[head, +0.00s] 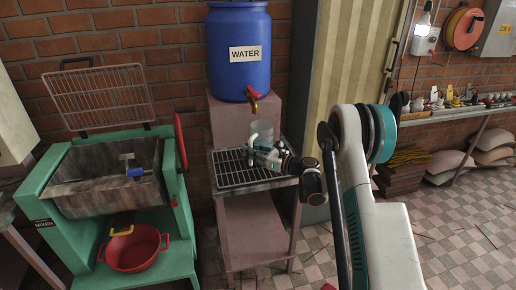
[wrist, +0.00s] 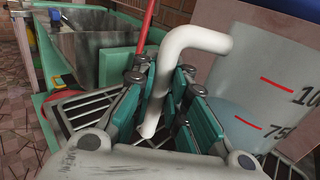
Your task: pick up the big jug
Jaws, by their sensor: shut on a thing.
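The big jug (head: 265,129) is clear with a white handle (head: 252,138). It is beneath the tap of the blue water barrel, over the wire rack; whether its base touches the rack is hidden by my gripper. In the wrist view the jug (wrist: 262,84) stands at the right with red marks, and its bent white handle (wrist: 192,38) runs down between my fingers. My gripper (head: 259,155) is shut on the handle; its teal finger pads (wrist: 170,105) are on both sides of it.
The blue barrel (head: 239,52) has a tap (head: 254,98) close above the jug. A wire rack (head: 229,170) tops the stand. At left is a green mixer (head: 60,216) with a red pot (head: 133,250) on its lower shelf. Tiled floor (head: 440,255) is open at right.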

